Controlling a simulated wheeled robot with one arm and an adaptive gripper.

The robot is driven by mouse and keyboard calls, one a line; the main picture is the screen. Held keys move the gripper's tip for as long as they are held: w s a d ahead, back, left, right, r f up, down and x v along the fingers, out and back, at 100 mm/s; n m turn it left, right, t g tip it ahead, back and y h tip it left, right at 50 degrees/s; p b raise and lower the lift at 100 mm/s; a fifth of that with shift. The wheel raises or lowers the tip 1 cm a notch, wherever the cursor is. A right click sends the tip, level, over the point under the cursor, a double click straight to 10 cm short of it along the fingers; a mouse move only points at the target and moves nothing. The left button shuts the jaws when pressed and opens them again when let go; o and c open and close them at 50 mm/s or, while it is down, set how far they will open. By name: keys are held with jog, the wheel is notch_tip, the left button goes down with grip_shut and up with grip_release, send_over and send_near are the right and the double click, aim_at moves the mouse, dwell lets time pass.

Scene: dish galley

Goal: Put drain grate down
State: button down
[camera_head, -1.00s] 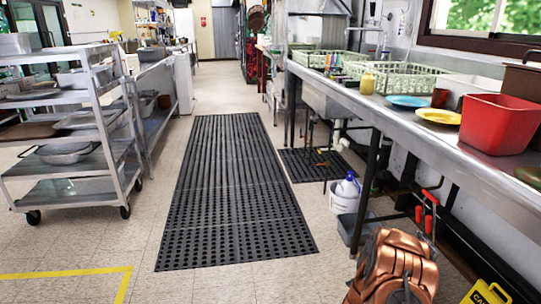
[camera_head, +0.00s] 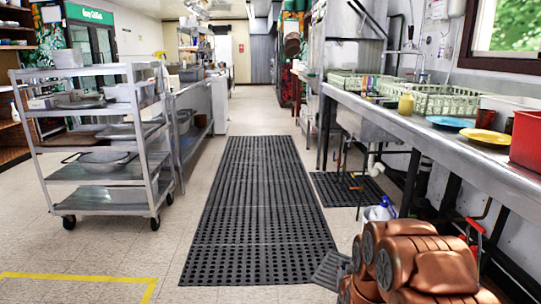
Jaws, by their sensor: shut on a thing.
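A dark grey slotted plate, which looks like the drain grate (camera_head: 331,271), shows at the lower middle right. It is tilted and sticks out to the left of my copper-coloured arm. Its right part is hidden behind the arm. My arm fills the lower right corner, in front of the sink counter. My gripper's fingers do not show, so I cannot see how they meet the grate.
A long black rubber mat (camera_head: 252,205) lies on the floor, with a smaller mat (camera_head: 345,189) under the sink. A wheeled rack (camera_head: 160,185) stands left. The steel counter (camera_head: 425,124) runs along the right. A white jug (camera_head: 378,214) stands below it. Open floor lies front left.

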jog(key=a+r+y, duration=0.1)
jog(key=a, duration=0.1)
jog(key=s+a+r+n+b, duration=0.1)
jog(key=a+r, duration=0.1)
jog(key=a+r+n+y, duration=0.1)
jog(key=a, duration=0.1)
jog(key=shift+s+r+y+b, duration=0.15)
jog(key=shift+s+y+b, duration=0.15)
jog(key=shift+s, duration=0.1)
notch_tip(320, 180, up, 52)
jog(key=s+m+h+p, duration=0.2)
jog(key=m+h+p, duration=0.1)
jog(key=p, duration=3.5)
jog(key=shift+s+f+h, duration=0.2)
jog(key=shift+s+h, duration=0.1)
jog(key=shift+h, duration=0.3)
